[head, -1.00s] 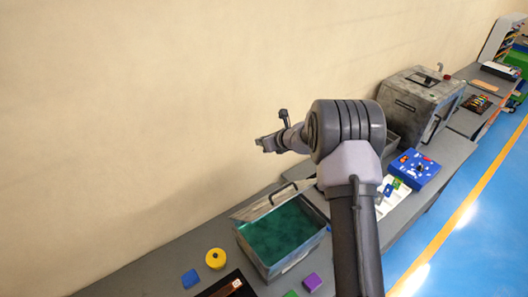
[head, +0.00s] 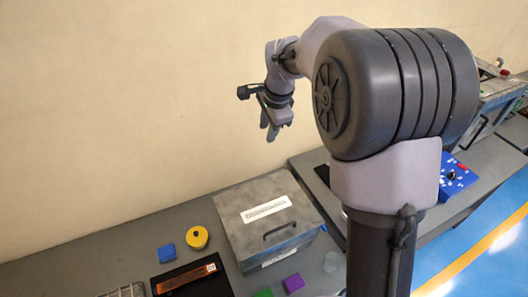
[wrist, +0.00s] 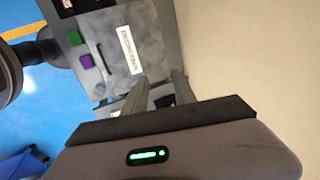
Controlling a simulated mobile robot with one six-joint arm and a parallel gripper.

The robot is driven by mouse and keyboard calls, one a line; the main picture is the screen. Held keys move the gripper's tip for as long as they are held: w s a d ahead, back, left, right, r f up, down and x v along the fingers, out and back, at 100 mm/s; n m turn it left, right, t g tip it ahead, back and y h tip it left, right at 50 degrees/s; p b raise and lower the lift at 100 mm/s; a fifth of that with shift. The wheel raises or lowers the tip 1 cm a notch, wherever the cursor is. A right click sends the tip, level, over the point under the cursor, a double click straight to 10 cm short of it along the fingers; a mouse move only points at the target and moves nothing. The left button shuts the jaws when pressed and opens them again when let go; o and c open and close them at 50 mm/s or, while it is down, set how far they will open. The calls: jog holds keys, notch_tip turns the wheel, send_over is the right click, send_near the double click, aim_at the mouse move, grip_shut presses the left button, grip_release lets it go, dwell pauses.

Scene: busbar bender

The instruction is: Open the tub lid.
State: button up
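The tub (head: 266,222) stands on the bench with its grey lid (head: 245,202) lying shut on top. The lid has a white label and a dark handle (head: 279,231) on its front side. In the wrist view the lid (wrist: 146,30) shows with its label, and the handle (wrist: 104,60) is near the green and purple blocks. My gripper (head: 271,133) is up in front of the wall, above and behind the tub, fingers pointing down. It is apart from the lid. In the wrist view its two fingers (wrist: 160,90) are apart with nothing held between them.
A yellow round piece (head: 197,238), a blue block (head: 166,253) and a dark tray (head: 185,279) are left of the tub. A green block (head: 263,293) and a purple block (head: 293,283) lie in front. A blue box (head: 457,176) is at the right.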

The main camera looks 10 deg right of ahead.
jog(key=p+x, duration=0.1)
jog(key=x, duration=1.2)
jog(key=shift+d+f, duration=0.2)
jog(key=shift+f, duration=0.1)
jog(key=shift+w, duration=0.1)
grip_shut()
dwell(0.4)
grip_release()
